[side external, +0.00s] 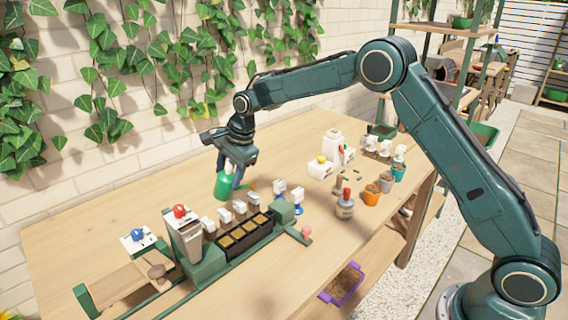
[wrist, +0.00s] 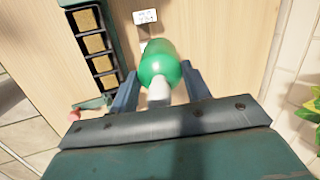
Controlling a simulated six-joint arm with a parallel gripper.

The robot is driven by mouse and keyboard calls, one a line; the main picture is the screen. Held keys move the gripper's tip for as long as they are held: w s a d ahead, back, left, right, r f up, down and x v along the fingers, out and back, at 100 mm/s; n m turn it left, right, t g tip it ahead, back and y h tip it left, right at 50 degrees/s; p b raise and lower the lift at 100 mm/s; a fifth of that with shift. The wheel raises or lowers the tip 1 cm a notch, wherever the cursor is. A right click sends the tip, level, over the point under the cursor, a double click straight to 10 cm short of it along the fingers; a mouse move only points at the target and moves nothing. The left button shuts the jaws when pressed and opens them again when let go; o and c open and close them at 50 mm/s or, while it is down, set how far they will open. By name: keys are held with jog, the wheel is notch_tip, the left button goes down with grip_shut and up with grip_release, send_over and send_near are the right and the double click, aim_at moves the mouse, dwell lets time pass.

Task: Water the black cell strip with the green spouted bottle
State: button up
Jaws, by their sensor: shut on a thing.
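The green spouted bottle (side external: 223,185) is in my gripper (side external: 236,168), above the wooden table behind the black cell strip. In the wrist view the bottle's round green body (wrist: 160,60) sits between the two fingers of my gripper (wrist: 159,70), with a white part towards the camera. My gripper is shut on it. The black cell strip (side external: 222,252) has several brown-filled cells and sits in a green holder; it also shows at the upper left of the wrist view (wrist: 107,64). The bottle is beside the strip, not over it. I cannot make out where its spout points.
White tags (side external: 225,215) stand along the strip's far side. A red-topped bottle (side external: 345,205), an orange pot (side external: 371,195) and a teal pot (side external: 398,172) stand to the right. The table's back left is clear.

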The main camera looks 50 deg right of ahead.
jog(key=shift+w+a+r+g+h, duration=0.15)
jog(key=shift+w+r+g+h, duration=0.15)
jog(key=shift+w, duration=0.2)
jog(key=shift+w+a+r+g+h, duration=0.3)
jog(key=shift+r+g, duration=0.2)
jog(key=shift+g, duration=0.1)
jog(key=shift+s+a+r+g+h, duration=0.15)
jog(key=shift+a+r+g, duration=0.15)
jog(key=shift+r+g, duration=0.15)
jog(key=shift+s+a+r+g+h, duration=0.15)
jog(key=shift+a+r+g, duration=0.15)
jog(key=shift+r, duration=0.2)
